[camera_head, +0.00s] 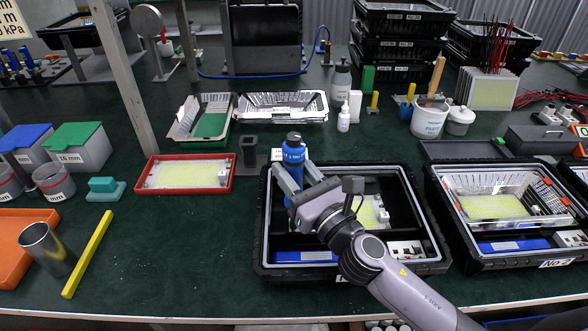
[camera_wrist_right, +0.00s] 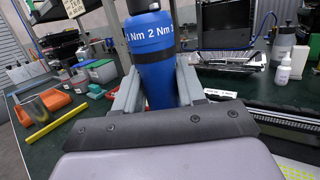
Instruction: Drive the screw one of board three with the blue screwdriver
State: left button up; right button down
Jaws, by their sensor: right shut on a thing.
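The blue screwdriver (camera_head: 293,154) stands about upright between the fingers of my right gripper (camera_head: 298,172), which is shut on it. It is above the left part of the nearer black crate (camera_head: 262,215); its lower end is hidden. In the right wrist view the blue screwdriver (camera_wrist_right: 158,75) reads "2 Nm" and sits between both fingers. A yellow board (camera_head: 368,214) lies in that crate, partly behind my arm. Other yellow boards show in the red tray (camera_head: 233,176) and the right crate (camera_head: 432,190). I cannot tell which is board three; no screw is clear. My left gripper is not seen.
A yellow bar (camera_head: 88,254) and metal cup (camera_head: 46,247) are at left.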

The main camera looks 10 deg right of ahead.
jog(key=shift+f+b, duration=0.55)
jog(key=shift+f, duration=0.15)
dwell(1.1)
jog(key=shift+f+b, duration=0.35)
jog(key=shift+f, duration=0.35)
dwell(1.8)
jog(key=shift+r, duration=0.1)
